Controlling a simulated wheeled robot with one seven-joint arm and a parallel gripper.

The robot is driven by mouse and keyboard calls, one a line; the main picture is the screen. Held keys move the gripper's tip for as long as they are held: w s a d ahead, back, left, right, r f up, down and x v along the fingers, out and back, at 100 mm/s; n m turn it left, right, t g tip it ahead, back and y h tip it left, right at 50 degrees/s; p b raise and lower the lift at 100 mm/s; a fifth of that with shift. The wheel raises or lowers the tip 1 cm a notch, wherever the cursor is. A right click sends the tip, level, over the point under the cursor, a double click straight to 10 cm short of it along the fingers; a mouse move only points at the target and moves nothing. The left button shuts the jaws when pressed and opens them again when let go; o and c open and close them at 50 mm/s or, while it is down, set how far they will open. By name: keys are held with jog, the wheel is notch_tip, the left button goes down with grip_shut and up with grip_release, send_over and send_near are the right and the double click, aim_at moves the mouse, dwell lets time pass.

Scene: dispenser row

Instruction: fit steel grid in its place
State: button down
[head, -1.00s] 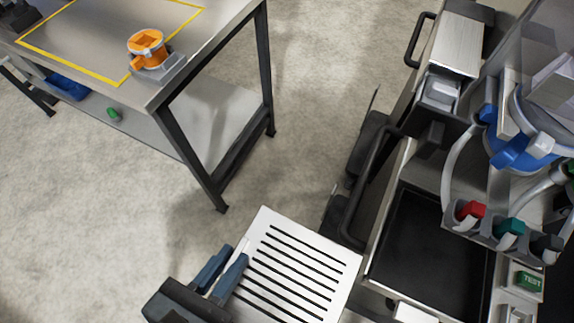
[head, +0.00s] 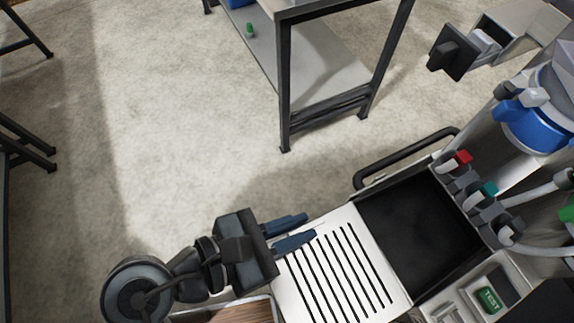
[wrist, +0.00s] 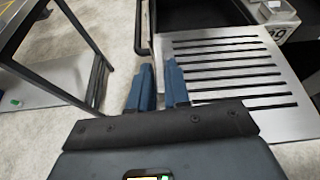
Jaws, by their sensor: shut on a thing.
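The steel grid (head: 334,225) is a flat pale plate with several dark parallel slots. It also shows in the wrist view (wrist: 185,43), right of the fingers. My gripper (head: 310,227) is shut on the grid's edge, with its blue fingers pointing right in the head view. In the wrist view, the gripper (wrist: 160,65) has its fingers at the grid's left side. The black open recess (head: 415,225) lies directly right of the grid in the head view and is bare. Whether the grid touches the recess's rim, and its height above it, I cannot tell.
The dispenser has red (head: 461,157) and teal (head: 489,188) taps behind the recess, and a green TEST button (head: 489,299) at its front right. A black handle bar (head: 405,158) runs along its far side. A metal table (head: 335,70) stands farther back, with open floor before it.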

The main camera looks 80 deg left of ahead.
aim_at(324, 217)
jog(key=shift+w+a+f+b, duration=0.1)
jog(key=shift+w+a+b, duration=0.1)
jog(key=shift+w, duration=0.6)
jog(key=shift+w+a+r+b, duration=0.1)
jog(key=shift+w+a+b, duration=0.1)
jog(key=shift+w, duration=0.6)
jog(key=shift+w+a+f+b, duration=0.1)
jog(key=shift+w+a+b, duration=0.1)
jog(key=shift+w, duration=0.6)
jog(key=shift+w+a+b, duration=0.45)
jog(key=shift+w+b, duration=0.65)
jog(key=shift+w, duration=0.75)
jog(key=shift+w+a+b, duration=0.45)
jog(key=shift+w+b, duration=0.7)
jog(key=shift+w, duration=0.75)
jog(key=shift+w+a+b, duration=0.45)
jog(key=shift+w+b, duration=0.65)
jog(key=shift+w, duration=0.75)
jog(key=shift+w+a+b, duration=0.25)
jog(key=shift+w+b, duration=0.35)
jog(key=shift+w, duration=0.4)
jog(key=shift+r, duration=0.2)
jog(key=shift+n+p, duration=0.4)
jog(key=shift+p, duration=0.85)
jog(key=shift+f, duration=0.75)
jog(key=c, duration=1)
grip_release()
